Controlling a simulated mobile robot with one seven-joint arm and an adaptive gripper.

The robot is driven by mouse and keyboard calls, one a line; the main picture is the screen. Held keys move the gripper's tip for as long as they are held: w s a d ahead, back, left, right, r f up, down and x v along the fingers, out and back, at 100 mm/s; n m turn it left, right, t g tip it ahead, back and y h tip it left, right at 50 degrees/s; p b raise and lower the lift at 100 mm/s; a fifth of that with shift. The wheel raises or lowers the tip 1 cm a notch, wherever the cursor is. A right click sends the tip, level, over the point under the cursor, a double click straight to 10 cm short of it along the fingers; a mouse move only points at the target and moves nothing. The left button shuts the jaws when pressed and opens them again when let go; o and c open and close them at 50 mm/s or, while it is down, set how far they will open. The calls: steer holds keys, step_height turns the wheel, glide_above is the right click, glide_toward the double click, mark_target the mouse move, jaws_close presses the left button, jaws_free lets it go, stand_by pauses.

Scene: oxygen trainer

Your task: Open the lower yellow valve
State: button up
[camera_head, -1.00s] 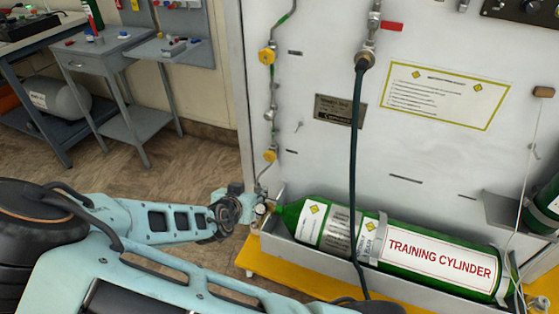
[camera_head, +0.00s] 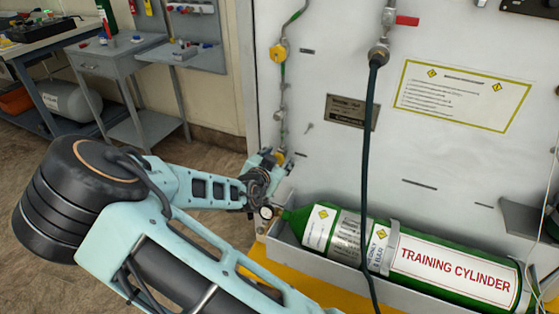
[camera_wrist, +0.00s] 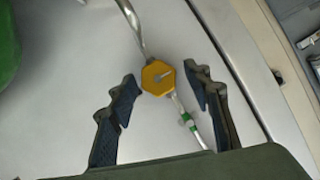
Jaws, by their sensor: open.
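The lower yellow valve (camera_head: 280,158) is on the pipe at the left of the white panel, partly hidden by my gripper in the head view. In the wrist view it is a yellow hexagonal knob (camera_wrist: 158,77) with a pale mark on its face. My gripper (camera_wrist: 161,76) is open, with one dark finger on each side of the knob. The fingertips appear apart from the knob, with gaps on both sides. In the head view my gripper (camera_head: 272,158) is close to the panel at the lower valve. The upper yellow valve (camera_head: 279,52) is above on the same pipe.
A green training cylinder (camera_head: 440,265) lies in a tray just below and right of my gripper. A dark hose (camera_head: 369,150) hangs in front of the panel. A grey side table (camera_head: 120,45) stands at the back left. Open floor lies left of the panel.

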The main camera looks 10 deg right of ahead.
steer(key=shift+w+d+f, duration=0.2)
steer(key=shift+w+d, duration=0.05)
steer(key=shift+w, duration=0.25)
steer(key=c, duration=1.2)
steer(key=shift+o, duration=0.2)
